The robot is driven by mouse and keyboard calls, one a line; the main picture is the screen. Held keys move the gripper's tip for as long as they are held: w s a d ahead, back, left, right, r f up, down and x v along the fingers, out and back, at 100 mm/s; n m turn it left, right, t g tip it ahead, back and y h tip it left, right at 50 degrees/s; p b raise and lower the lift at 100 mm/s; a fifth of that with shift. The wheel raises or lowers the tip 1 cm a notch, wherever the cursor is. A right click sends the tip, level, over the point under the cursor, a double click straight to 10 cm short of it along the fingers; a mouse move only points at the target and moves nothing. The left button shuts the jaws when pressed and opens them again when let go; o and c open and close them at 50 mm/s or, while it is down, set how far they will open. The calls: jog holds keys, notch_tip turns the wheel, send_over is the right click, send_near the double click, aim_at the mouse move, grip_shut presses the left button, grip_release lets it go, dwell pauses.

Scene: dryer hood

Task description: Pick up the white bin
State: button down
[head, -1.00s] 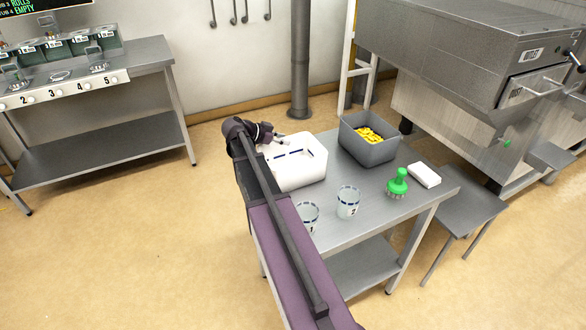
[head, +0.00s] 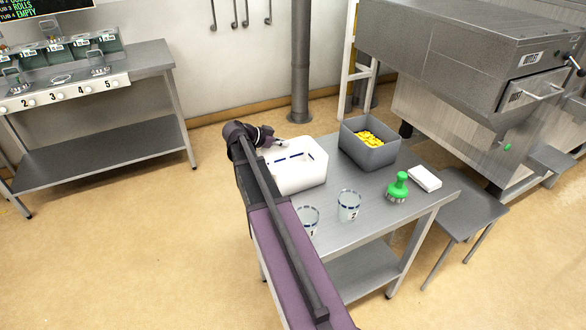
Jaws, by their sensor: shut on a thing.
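The white bin (head: 300,177) is at the left end of the steel table (head: 345,236), beside the grey bin. It has a blue mark on its inner wall. My gripper (head: 283,147) is at the bin's far left rim, shut on the bin. The fingertips are small in the picture and partly hidden by my wrist. My arm reaches up from the bottom of the view and covers the table's left edge. I cannot tell whether the bin's base touches the table.
A grey bin (head: 369,157) with yellow pieces stands right of the white bin. Two clear cups, 1 (head: 307,221) and 2 (head: 348,205), a green-handled brush (head: 397,187) and a white block (head: 424,178) are on the table. A grey machine (head: 450,60) stands behind right.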

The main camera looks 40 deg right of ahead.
jog(key=shift+r, duration=0.1)
notch_tip(320, 180, up, 10)
jog(key=p, duration=1)
dwell(0.7)
